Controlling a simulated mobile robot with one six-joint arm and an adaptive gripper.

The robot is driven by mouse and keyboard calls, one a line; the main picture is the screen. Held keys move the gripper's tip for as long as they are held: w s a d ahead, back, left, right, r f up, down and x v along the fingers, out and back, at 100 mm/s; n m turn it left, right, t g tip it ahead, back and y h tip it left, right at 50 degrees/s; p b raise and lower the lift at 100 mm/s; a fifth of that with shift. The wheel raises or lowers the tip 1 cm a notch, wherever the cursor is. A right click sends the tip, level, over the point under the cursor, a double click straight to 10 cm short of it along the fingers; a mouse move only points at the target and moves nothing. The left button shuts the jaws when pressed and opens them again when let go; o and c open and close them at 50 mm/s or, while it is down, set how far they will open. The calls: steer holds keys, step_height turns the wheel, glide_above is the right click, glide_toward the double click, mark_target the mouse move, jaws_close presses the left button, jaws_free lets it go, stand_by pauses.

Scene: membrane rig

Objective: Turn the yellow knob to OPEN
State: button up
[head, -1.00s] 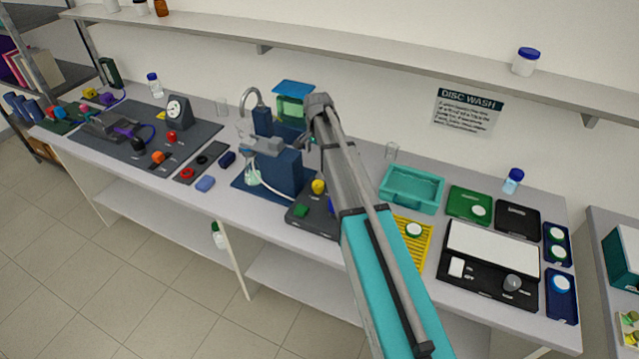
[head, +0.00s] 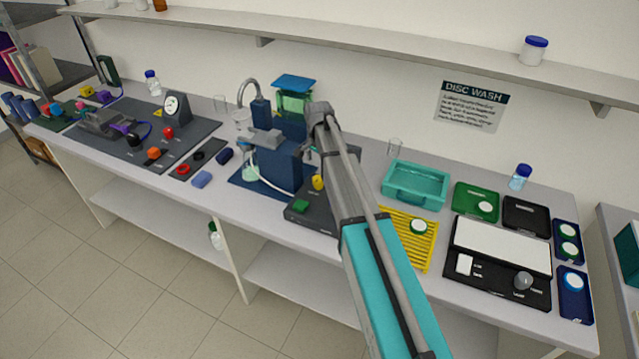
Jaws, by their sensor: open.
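A small yellow knob (head: 318,182) stands up from a dark control panel (head: 300,220) on the bench, just left of my arm. A green button (head: 300,206) is on the same panel, in front of the knob. The knob is too small to tell which way it points, and no OPEN mark can be read. My arm rises from the bottom right and bends above the knob. It covers the right part of the panel.
A blue rig (head: 285,165) with a faucet stands behind and left of the panel. A teal tray (head: 415,200), yellow rack (head: 420,252) and black device (head: 470,285) are right of my arm. A shelf (head: 380,60) runs above the bench. Bare bench lies along the front edge.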

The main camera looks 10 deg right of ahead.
mark_target(319, 178)
steer(key=shift+f+b, duration=3.3)
steer(key=shift+f, duration=0.3)
steer(key=c, duration=1.1)
